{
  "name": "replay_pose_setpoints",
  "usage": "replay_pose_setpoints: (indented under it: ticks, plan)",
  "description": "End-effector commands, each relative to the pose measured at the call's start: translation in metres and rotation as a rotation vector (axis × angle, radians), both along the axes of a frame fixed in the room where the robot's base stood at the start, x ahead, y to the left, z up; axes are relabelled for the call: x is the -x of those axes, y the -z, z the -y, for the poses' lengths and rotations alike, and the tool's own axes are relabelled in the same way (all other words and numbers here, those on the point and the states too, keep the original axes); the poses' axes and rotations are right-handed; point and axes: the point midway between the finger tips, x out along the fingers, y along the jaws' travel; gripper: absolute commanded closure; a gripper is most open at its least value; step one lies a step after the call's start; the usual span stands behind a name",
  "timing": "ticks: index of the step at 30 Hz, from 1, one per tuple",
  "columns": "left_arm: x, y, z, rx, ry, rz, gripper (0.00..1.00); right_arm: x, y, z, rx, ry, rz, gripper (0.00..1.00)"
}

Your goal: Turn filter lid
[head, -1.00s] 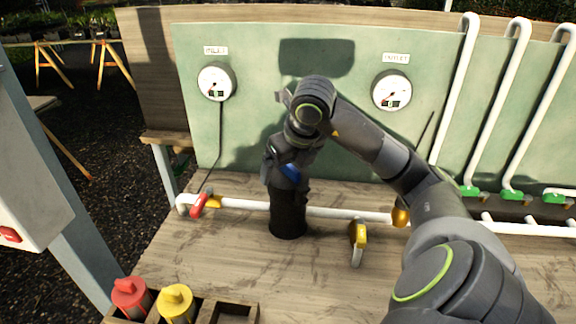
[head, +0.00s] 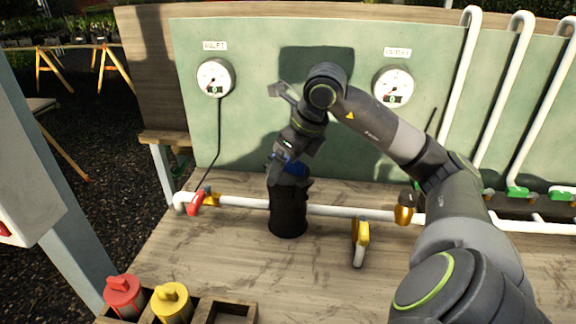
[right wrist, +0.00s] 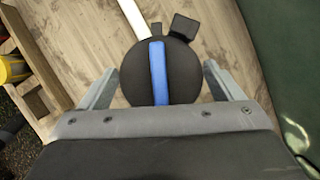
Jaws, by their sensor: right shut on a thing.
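The filter is a black upright cylinder (head: 288,215) on the wooden bench, in the white pipe line. Its round black lid with a raised blue bar (right wrist: 159,72) shows from above in the right wrist view. My right gripper (right wrist: 158,85) comes down over the lid from above, one grey finger on each side of it, and is shut on it. In the head view the right wrist and hand hide much of the lid; some blue shows below the hand. My left gripper is not in view.
A red-handled valve (head: 196,203) sits left of the filter, a yellow-handled valve (head: 361,240) to its right. Behind stands a green panel (head: 260,110) with two gauges. A wooden rack (head: 250,310) holding red and yellow canisters is at the front left.

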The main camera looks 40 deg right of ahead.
Motion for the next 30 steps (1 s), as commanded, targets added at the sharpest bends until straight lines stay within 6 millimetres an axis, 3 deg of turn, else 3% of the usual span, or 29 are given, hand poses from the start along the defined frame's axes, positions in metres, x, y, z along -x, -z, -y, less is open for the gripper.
replay_pose_setpoints:
  ticks: [9,19,27,28,30]
  plan:
    - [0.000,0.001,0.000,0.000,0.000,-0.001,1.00,0.000,0.000,0.000,0.001,-0.015,0.000,0.38]
    - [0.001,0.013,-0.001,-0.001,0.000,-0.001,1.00,0.000,0.001,0.000,-0.001,-0.264,0.000,0.38]
    - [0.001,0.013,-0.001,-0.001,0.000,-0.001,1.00,0.000,0.000,0.000,0.000,-0.301,0.000,0.38]
    - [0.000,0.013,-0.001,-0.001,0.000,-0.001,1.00,0.000,0.000,0.000,0.000,-0.301,0.000,0.13]
    - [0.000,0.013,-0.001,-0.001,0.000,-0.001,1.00,0.000,0.000,0.000,0.000,-0.301,0.000,0.03]
